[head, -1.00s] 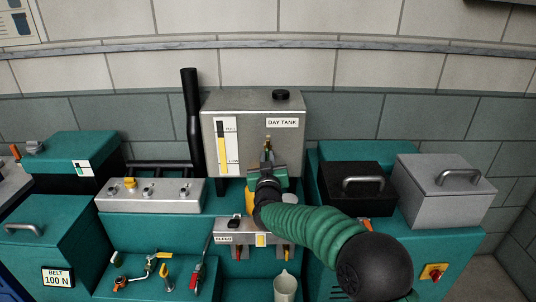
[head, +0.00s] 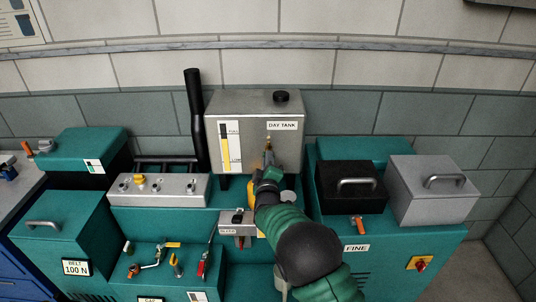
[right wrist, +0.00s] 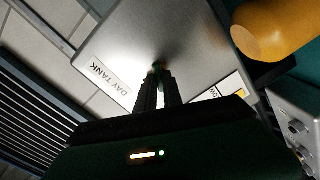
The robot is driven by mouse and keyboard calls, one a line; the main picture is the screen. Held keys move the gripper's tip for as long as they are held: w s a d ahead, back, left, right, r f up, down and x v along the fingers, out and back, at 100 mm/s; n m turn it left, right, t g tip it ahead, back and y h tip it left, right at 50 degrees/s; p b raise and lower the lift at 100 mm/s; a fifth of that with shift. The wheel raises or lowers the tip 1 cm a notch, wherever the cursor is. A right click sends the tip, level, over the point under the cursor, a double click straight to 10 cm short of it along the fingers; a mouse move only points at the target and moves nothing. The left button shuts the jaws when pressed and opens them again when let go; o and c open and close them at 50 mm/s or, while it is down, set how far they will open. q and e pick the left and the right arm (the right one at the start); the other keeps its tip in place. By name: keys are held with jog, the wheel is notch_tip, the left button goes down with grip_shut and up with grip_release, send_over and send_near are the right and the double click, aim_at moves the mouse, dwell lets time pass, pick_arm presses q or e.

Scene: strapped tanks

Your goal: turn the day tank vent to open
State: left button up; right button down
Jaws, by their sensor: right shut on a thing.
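The day tank (head: 253,104) is a grey metal box with a black cap, a yellow level gauge and a DAY TANK label. Its vent (head: 268,144) is a small brass-coloured fitting on the front face below the label. My right gripper (head: 268,160) reaches up to the vent and is shut on it. In the right wrist view, the two dark fingers (right wrist: 158,88) are close together at the vent (right wrist: 157,66), near the tank's label (right wrist: 110,84). The fingers hide most of the vent, so its setting cannot be read. My left gripper is not in view.
A black exhaust pipe (head: 195,120) stands left of the tank. A black box (head: 350,190) and a grey box (head: 432,192) with handles sit to the right. A silver panel with knobs (head: 160,190) and several small valves lie to the left, below the tank.

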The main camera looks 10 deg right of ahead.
jog(key=n, duration=0.1)
jog(key=n+p, duration=0.1)
jog(key=n, duration=0.1)
jog(key=n+p, duration=0.1)
jog(key=n, duration=0.1)
jog(key=shift+a+f, duration=0.15)
jog(key=shift+f, duration=0.1)
jog(key=shift+f+n, duration=0.1)
jog(key=shift+n, duration=0.3)
jog(key=c, duration=1.5)
grip_release()
